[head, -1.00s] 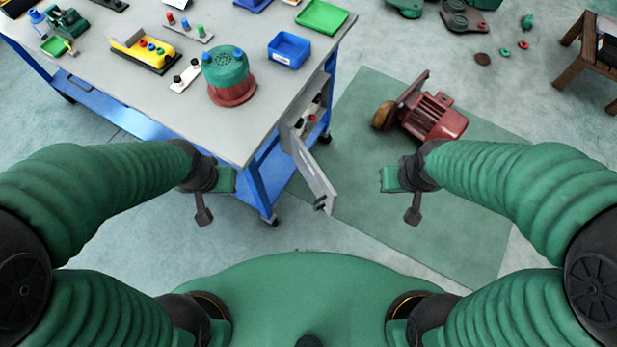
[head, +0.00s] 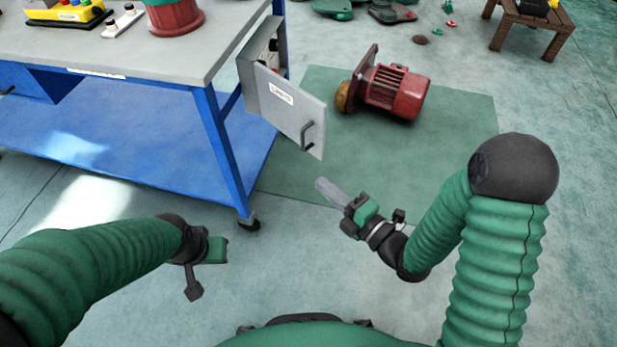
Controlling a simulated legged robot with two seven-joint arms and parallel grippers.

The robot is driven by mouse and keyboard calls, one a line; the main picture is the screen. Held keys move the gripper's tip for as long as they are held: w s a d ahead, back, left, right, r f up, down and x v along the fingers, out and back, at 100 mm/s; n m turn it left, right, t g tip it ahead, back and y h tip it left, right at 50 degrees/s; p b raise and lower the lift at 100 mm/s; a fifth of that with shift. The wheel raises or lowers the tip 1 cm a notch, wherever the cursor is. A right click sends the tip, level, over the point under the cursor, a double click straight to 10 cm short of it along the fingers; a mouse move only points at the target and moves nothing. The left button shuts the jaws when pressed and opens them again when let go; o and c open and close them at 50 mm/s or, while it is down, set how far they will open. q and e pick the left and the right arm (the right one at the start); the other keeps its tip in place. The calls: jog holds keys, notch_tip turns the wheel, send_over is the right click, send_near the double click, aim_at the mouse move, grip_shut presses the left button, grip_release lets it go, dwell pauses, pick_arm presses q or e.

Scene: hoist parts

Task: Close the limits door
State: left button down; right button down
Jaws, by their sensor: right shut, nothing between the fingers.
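The limits door (head: 291,104) is a grey panel with a white label and a dark bar handle (head: 308,134). It stands open, swung out from a grey box (head: 262,65) under the right side of the workbench. My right gripper (head: 322,185) is shut and empty, below and slightly right of the handle in the picture, apart from the door. My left gripper (head: 210,268) hangs low at the left, in front of the bench, far from the door; I cannot tell whether its jaws are open or shut.
The workbench (head: 115,45) has blue legs, a blue lower shelf and a caster near the door. A red motor (head: 388,90) lies on a green mat (head: 455,125) behind the door. A brown wooden stand (head: 530,28) is at the far right. The floor in front is clear.

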aim_at(305, 151)
jog(key=w+a+b, duration=0.4)
jog(key=w+b, duration=0.2)
jog(key=w, duration=0.5)
jog(key=shift+a, duration=0.2)
